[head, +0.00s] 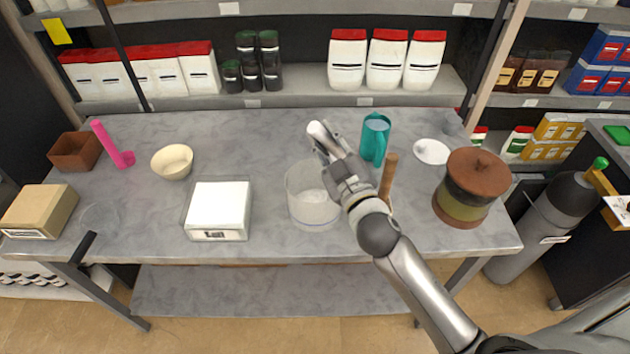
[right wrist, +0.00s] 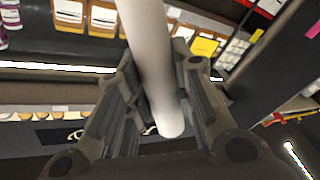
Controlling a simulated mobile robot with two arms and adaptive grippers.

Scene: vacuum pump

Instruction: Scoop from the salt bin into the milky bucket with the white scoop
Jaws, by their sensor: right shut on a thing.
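The milky bucket (head: 305,208), a translucent round tub, stands at the middle front of the grey table. My right gripper (head: 328,152) is above the bucket's back right rim. It is shut on the white scoop (head: 317,130), whose white rod also runs between the fingers in the right wrist view (right wrist: 155,70). The scoop's bowl cannot be clearly made out. No bin is clearly recognisable as the salt bin; a small brown open bin (head: 72,152) stands at the far left, its contents unclear. My left gripper is not in view.
On the table (head: 260,130) are a white box-like device (head: 218,208), a cream bowl (head: 173,162), a pink scoop (head: 118,158), a cardboard box (head: 38,212), a teal jug (head: 374,140), a white disc (head: 432,151) and a lidded brown pot (head: 468,185). The back middle is clear.

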